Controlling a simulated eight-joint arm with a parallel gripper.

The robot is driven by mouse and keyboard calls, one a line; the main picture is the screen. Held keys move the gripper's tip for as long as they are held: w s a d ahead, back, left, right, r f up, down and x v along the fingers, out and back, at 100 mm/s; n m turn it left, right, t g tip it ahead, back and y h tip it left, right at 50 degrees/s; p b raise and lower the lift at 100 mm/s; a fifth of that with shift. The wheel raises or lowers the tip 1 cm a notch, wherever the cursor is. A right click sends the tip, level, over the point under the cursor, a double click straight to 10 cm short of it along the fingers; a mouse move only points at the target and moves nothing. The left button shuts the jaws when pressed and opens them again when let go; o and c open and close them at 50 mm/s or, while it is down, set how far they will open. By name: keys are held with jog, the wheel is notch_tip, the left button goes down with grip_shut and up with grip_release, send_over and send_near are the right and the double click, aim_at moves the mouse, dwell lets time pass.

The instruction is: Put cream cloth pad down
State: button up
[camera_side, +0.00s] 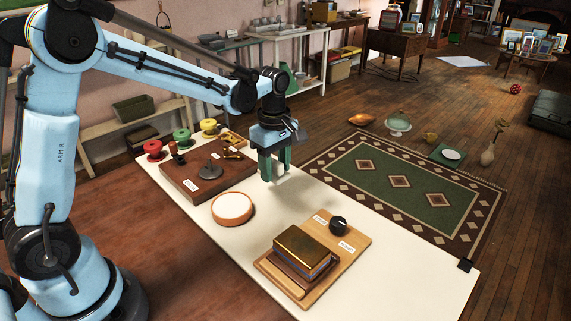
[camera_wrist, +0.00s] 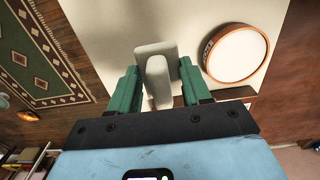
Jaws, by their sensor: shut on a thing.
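My gripper (camera_side: 275,168), with green fingers, is above the white tabletop, behind the round white-topped pad. In the wrist view my gripper (camera_wrist: 158,88) is shut on the cream cloth pad (camera_wrist: 157,72), a small pale piece between the fingers. In the side view the pad is a small pale patch (camera_side: 280,171) at the fingertips, mostly hidden by them. It appears held clear of the table; the exact height is hard to tell.
A round white-topped disc with an orange-brown rim (camera_side: 232,207) lies on the table (camera_side: 225,245). A brown board (camera_side: 185,190) with small tools is at left. A light wooden board (camera_side: 345,250) carries a gold-topped block (camera_side: 303,247) and a black knob (camera_side: 338,224). Bare table lies between.

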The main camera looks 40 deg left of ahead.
aim_at(273, 189)
jog(key=shift+w+a+f, duration=0.3)
jog(key=shift+a+f, duration=0.1)
jog(key=shift+a, duration=0.15)
jog(key=shift+w+a+f, duration=0.3)
jog(key=shift+a+f, duration=0.1)
jog(key=shift+a, duration=0.15)
jog(key=shift+f, duration=2)
jog(key=shift+f, duration=0.15)
jog(key=o, duration=1.1)
